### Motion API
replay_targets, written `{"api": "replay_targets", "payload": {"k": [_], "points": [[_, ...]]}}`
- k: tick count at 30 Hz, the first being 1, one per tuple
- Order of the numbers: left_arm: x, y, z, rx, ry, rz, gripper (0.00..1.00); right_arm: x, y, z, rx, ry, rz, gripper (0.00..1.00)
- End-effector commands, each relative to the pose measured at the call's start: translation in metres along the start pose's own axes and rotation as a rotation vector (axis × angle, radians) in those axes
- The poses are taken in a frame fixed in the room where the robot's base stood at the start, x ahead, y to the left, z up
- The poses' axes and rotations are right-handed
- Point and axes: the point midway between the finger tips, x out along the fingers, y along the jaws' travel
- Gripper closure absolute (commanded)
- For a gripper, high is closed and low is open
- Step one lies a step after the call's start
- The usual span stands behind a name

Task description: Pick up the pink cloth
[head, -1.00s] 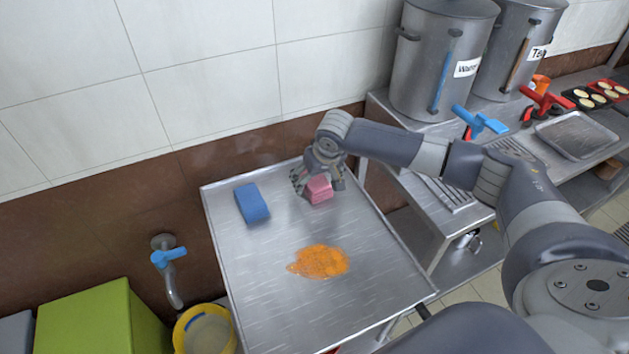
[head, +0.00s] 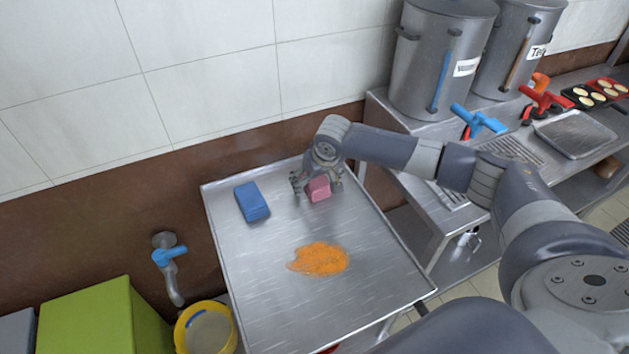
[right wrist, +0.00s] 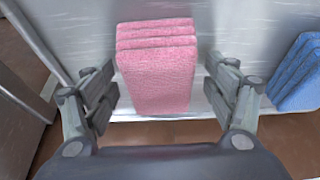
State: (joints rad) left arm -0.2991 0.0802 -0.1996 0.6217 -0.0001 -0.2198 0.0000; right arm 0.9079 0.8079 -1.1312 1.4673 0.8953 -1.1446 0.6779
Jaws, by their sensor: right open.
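The pink cloth (head: 319,189) is a folded block on the metal table (head: 270,295), near its back edge. In the right wrist view the pink cloth (right wrist: 157,75) shows its layered folds and lies between the two fingers. My right gripper (head: 317,187) is open around it, with a finger on each side. In the right wrist view the fingers of my right gripper (right wrist: 162,100) stand apart, and a gap shows beside the cloth on the right. The left finger is close to the cloth; I cannot tell whether it touches. My left gripper is not in view.
A blue cloth (head: 252,202) lies left of the pink one. An orange spill (head: 320,259) covers the table's middle. A tap (head: 168,255), yellow bucket (head: 205,330) and green box (head: 100,320) are at the left. Steel pots (head: 437,65) stand on the right counter.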

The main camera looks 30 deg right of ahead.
Motion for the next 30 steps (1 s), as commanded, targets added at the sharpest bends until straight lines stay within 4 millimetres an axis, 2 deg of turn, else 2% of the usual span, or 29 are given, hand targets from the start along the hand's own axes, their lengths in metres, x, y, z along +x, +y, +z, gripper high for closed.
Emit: {"api": "replay_targets", "payload": {"k": [8, 14, 15, 30], "points": [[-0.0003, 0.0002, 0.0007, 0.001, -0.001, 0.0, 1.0, 0.0006, 0.0001, 0.0002, 0.0, 0.0, 0.0, 0.22], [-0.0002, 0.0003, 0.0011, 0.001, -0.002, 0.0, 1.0, 0.0007, 0.0003, 0.0004, 0.0, 0.0, 0.001, 0.67], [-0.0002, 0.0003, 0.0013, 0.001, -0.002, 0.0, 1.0, 0.0009, 0.0003, 0.0006, 0.0, -0.001, 0.001, 0.69], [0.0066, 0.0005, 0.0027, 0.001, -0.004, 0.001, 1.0, 0.0006, 0.0009, 0.0014, -0.001, -0.004, 0.003, 0.69]]}}
